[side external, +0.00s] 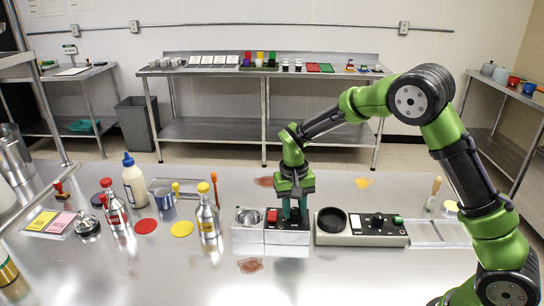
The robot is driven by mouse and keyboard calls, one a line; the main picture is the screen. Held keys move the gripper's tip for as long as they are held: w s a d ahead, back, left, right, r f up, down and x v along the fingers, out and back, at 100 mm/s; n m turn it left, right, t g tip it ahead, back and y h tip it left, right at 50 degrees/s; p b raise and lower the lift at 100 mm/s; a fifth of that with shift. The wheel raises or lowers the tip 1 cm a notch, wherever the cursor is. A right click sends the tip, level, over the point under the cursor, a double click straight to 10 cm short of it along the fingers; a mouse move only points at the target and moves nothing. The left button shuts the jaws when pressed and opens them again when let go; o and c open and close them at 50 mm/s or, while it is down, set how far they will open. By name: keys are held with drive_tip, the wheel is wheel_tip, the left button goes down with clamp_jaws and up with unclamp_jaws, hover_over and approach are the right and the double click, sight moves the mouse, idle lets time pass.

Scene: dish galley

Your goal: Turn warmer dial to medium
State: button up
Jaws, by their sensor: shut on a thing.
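My gripper (291,214) points straight down over the black panel of a steel unit (250,236) at the middle of the counter. Its teal fingers are shut on a dial on that panel; the fingers hide the dial, so its setting cannot be read. A red switch (272,216) shows on the panel just left of the fingers. The unit has a round metal well (249,217) at its left. To the right stands a second, grey unit (330,238) with a black round plate (333,221), a black dial (377,219) and a green switch (398,220). Which unit is the warmer cannot be told.
Left of the units stand a yellow-capped bottle (208,217), a red-capped bottle (113,211) and a blue-capped white bottle (133,184). A divided metal tray (438,235) lies right of the grey unit. The counter in front is mostly clear.

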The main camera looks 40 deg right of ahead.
drive_tip(key=shift+m, duration=0.6)
drive_tip(key=o, duration=1.1)
drive_tip(key=shift+c, duration=0.2)
drive_tip(key=shift+r, duration=0.1)
wheel_tip(320, 180, up, 17)
drive_tip(key=shift+w+a, duration=0.25)
